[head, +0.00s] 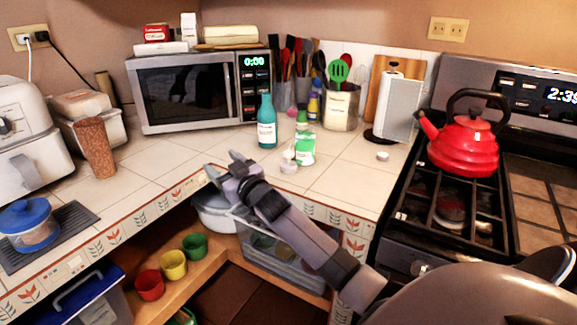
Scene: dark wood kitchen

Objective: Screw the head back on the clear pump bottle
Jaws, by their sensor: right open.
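A small clear bottle with green contents and a white label (305,153) stands on the tiled counter, right of a teal bottle (266,131). A small white piece (289,166) lies at its lower left; I cannot tell for sure whether it is the pump head. A green top shows above or behind the clear bottle, and I cannot tell which. My right gripper (222,166) is open and empty near the counter's front edge, left of the bottles and apart from them. My left gripper is not in view.
A microwave (185,93) stands behind, with a utensil crock (340,108) and paper towel roll (394,107) to the right. A small white disc (382,156) lies on the counter. A red kettle (464,146) sits on the stove.

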